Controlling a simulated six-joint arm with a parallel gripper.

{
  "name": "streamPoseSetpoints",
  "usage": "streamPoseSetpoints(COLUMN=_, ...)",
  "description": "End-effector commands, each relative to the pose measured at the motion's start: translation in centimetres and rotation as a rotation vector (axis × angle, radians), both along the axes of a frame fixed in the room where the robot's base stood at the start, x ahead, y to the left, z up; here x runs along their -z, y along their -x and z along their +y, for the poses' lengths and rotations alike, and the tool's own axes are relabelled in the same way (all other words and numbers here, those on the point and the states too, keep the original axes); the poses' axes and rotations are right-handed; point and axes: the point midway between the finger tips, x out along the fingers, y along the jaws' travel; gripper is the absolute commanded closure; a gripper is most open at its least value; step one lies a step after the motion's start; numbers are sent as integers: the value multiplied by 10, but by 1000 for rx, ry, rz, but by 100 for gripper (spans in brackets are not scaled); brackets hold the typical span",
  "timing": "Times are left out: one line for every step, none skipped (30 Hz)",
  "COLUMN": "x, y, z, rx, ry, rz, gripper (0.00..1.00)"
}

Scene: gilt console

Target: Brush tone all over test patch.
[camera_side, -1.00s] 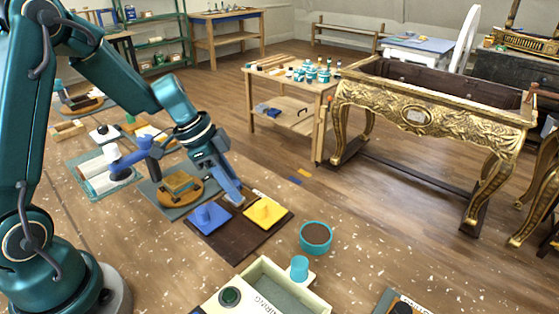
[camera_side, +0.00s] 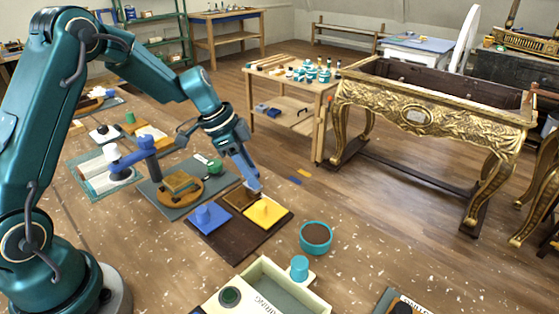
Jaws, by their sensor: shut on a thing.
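My gripper (camera_side: 250,180) is shut on what appears to be a brush, mostly hidden by the fingers; only a small pale end shows below them. It points down at the back edge of a dark brown board (camera_side: 236,241). A brown square patch (camera_side: 238,199) lies at the back of this board, just left of the gripper tip. Whether the brush touches the board or patch cannot be told. A teal bowl (camera_side: 316,238) with brown contents, perhaps the tone, stands to the right of the board.
A blue block with a knob (camera_side: 207,218) and a yellow one (camera_side: 264,211) sit on the board. A round wooden piece (camera_side: 180,191) lies on a grey mat to the left. A cream tray (camera_side: 266,290) and teal cup (camera_side: 299,267) stand in front. A gilt console (camera_side: 430,115) stands behind right.

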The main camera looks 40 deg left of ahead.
Motion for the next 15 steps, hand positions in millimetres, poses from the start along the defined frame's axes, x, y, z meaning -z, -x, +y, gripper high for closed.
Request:
streamPoseSetpoints(x=0, y=-3, z=0, rx=1, ry=-1, rz=-1, gripper=100)
streamPoseSetpoints(x=1, y=-5, z=0, rx=0, ry=0, rz=0, gripper=100)
streamPoseSetpoints(x=0, y=-7, z=0, rx=0, ry=-1, rz=1, gripper=100)
streamPoseSetpoints(x=0, y=-5, z=0, rx=-1, ry=0, rz=2, gripper=100)
streamPoseSetpoints(x=0, y=-2, z=0, rx=-1, ry=0, rz=2, gripper=100)
streamPoseSetpoints(x=0, y=0, z=0, rx=-1, ry=0, rz=2, gripper=100)
streamPoseSetpoints(x=0, y=2, z=0, rx=-1, ry=0, rz=2, gripper=100)
streamPoseSetpoints(x=0, y=4, z=0, rx=0, ry=1, rz=2, gripper=100)
streamPoseSetpoints(x=0, y=7, z=0, rx=-1, ry=2, rz=2, gripper=100)
streamPoseSetpoints(x=0, y=8, z=0, rx=-1, ry=1, rz=1, gripper=100)
streamPoseSetpoints(x=0, y=10, z=0, rx=-1, ry=0, rz=2, gripper=100)
streamPoseSetpoints(x=0, y=13, z=0, rx=-1, ry=0, rz=2, gripper=100)
streamPoseSetpoints(x=0, y=15, z=0, rx=-1, ry=1, rz=3, gripper=100)
streamPoseSetpoints(x=0, y=17, z=0, rx=-1, ry=0, rz=2, gripper=100)
streamPoseSetpoints(x=0, y=19, z=0, rx=-1, ry=2, rz=2, gripper=100)
